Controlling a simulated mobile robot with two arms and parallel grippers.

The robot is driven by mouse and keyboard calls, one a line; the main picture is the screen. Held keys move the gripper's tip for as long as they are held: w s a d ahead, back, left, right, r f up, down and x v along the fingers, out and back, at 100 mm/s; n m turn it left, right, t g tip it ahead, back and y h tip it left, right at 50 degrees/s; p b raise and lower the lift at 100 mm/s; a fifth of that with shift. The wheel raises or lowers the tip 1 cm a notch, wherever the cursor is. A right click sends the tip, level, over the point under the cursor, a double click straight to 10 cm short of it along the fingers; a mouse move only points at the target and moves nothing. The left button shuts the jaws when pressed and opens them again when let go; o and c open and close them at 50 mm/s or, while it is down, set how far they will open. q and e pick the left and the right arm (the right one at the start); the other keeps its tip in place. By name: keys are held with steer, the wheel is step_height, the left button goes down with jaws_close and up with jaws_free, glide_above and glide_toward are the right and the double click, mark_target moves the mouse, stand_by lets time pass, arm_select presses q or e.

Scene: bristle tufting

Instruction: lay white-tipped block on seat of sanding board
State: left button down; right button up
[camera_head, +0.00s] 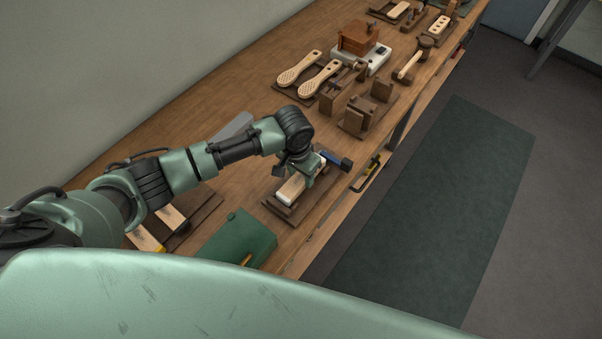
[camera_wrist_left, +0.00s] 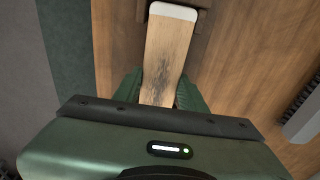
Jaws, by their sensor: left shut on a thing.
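The white-tipped block (camera_head: 291,189) is a pale wooden bar, and its white end points toward the near left in the head view. It fills the middle of the left wrist view (camera_wrist_left: 166,52), with its white tip at the top. My left gripper (camera_head: 304,178) is shut on the block, with a green finger on each side of it in the wrist view (camera_wrist_left: 160,92). The dark brown sanding board (camera_head: 280,210) lies under the block and gripper near the front edge of the bench. I cannot tell whether the block touches its seat. My right gripper is not in view.
A blue, black-ended tool (camera_head: 331,158) lies just beyond the gripper. A green box (camera_head: 236,238) stands nearer me, with a tray of pale blocks (camera_head: 200,211) to its left. Dark wooden fixtures (camera_head: 367,113) and paddle-shaped brush bodies (camera_head: 299,68) are farther along the bench.

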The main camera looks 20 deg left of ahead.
arm_select(q)
steer(key=shift+f, duration=0.4)
stand_by(0.4)
steer(key=shift+c, duration=1.6)
jaws_free()
steer(key=shift+r, duration=0.1)
steer(key=r+p, duration=0.2)
steer(key=p, duration=0.1)
steer(key=r+p, duration=0.3)
steer(key=s+r+p, duration=0.1)
steer(key=r+p, duration=0.2)
steer(key=shift+a, duration=0.2)
steer(key=shift+f, duration=0.1)
